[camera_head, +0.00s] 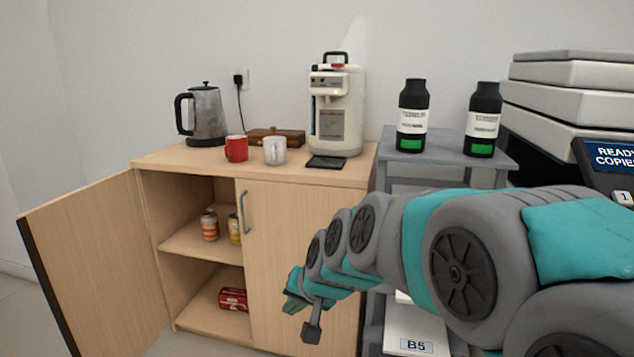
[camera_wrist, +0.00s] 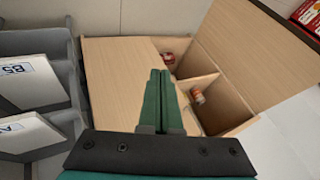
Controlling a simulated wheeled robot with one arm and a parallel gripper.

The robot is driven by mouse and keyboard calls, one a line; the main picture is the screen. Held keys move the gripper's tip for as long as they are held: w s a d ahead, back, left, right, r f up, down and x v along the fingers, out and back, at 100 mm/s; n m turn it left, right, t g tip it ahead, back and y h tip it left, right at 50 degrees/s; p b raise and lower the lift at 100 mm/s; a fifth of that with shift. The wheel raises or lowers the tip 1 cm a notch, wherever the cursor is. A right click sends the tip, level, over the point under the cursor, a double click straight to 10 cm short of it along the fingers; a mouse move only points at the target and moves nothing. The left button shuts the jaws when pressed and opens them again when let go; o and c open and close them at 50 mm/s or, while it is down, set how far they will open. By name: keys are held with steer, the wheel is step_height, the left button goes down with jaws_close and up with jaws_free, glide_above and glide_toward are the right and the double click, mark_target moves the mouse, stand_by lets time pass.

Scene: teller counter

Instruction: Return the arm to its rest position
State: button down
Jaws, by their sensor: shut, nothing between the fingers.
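My arm (camera_head: 400,235) reaches from the right side of the head view toward the front of the wooden cabinet (camera_head: 300,215). My gripper (camera_head: 294,302) is at its end, in front of the cabinet's closed right door. In the wrist view my gripper (camera_wrist: 158,85) shows as two green fingers side by side, shut with nothing between them. The cabinet (camera_wrist: 115,85) lies beyond the fingertips there. My arm hides part of the grey shelf unit in the head view.
A kettle (camera_head: 204,117), red mug (camera_head: 236,149), white mug (camera_head: 275,151) and coffee machine (camera_head: 336,108) stand on top. Two black bottles stand on the grey shelf unit (camera_head: 445,172). A printer (camera_head: 570,95) is at right.

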steer(key=s+d+f+g+h, duration=0.1)
steer(key=s+d+f+g, duration=0.1)
steer(key=s+d, duration=0.4)
steer(key=s+d+f+n+g+h, duration=0.1)
steer(key=s+d, duration=0.6)
steer(key=s, duration=0.7)
steer(key=s+d+f+g+h, duration=0.2)
steer(key=s+d+f+g, duration=0.2)
steer(key=s, duration=0.6)
steer(key=d, duration=0.2)
steer(key=shift+s+d+f+n+g+h, duration=0.3)
steer(key=shift+s+n, duration=0.05)
steer(key=shift+n, duration=0.05)
